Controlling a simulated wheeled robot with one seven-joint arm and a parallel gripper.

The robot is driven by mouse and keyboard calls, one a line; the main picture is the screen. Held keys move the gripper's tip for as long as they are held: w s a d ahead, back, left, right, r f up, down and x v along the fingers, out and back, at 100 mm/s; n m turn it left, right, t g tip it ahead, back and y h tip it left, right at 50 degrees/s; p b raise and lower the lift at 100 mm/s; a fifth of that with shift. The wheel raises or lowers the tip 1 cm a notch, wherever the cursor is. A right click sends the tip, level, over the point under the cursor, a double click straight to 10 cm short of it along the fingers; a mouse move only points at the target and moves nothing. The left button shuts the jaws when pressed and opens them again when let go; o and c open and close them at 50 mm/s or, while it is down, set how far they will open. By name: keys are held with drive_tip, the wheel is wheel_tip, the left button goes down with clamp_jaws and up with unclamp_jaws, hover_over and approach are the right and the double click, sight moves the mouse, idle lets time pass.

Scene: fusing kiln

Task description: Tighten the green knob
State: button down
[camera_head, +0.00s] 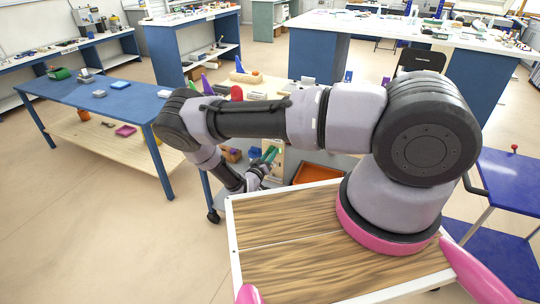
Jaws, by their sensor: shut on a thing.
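My arm reaches left and down, past the wooden top of my body. My gripper (263,165) is small and far down in the view, in front of a low cart or shelf unit. A green piece (270,153), which looks like the green knob, shows at the fingertips. My gripper appears shut on it. The fingers and the lower part of the knob are partly hidden and too small to make out, so I cannot tell how it is seated or turned.
A blue table (120,100) with small items stands at left. Behind the gripper, an orange tray (316,173) and a blue block (255,153) lie on the unit. A red lump (237,92) and a purple cone (207,85) stand higher up. Open floor lies at lower left.

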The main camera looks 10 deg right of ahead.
drive_tip(key=shift+s+a+f, duration=0.1)
drive_tip(key=c, duration=0.5)
unclamp_jaws()
drive_tip(key=v, duration=1)
drive_tip(key=shift+s+a, duration=0.2)
drive_tip(key=shift+s, duration=0.05)
